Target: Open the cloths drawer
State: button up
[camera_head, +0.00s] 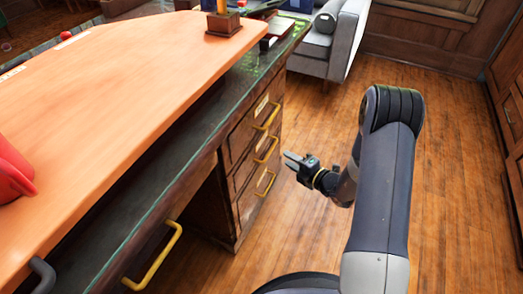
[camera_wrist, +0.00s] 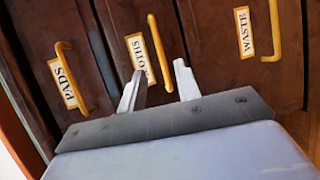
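The cloths drawer (camera_wrist: 122,20) is the middle of three dark wood drawer fronts in the wrist view. Its "CLOTHS" label (camera_wrist: 137,52) is partly covered by a gripper finger. Its yellow bar handle (camera_wrist: 153,30) stands beside the label, and its end appears between my fingertips. My gripper (camera_wrist: 158,75) is open and empty, with its two fingers apart. The drawer looks shut. In the head view my gripper (camera_head: 288,160) is just right of the desk's drawer stack, level with the middle handle (camera_head: 266,151), with a small gap between them.
The "PADS" drawer (camera_wrist: 40,20) and "WASTE" drawer (camera_wrist: 215,25) flank the cloths drawer in the wrist view. The desk top (camera_head: 110,75) overhangs the stack. A grey armchair (camera_head: 330,42) stands behind. The wooden floor (camera_head: 310,222) around my arm is clear.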

aim_at(271, 149)
jog(key=b+x, duration=0.2)
jog(key=x, duration=0.7)
jog(key=shift+w+a+b, duration=0.2)
jog(key=shift+a+b, duration=0.1)
grip_shut()
jog(key=shift+f, duration=0.1)
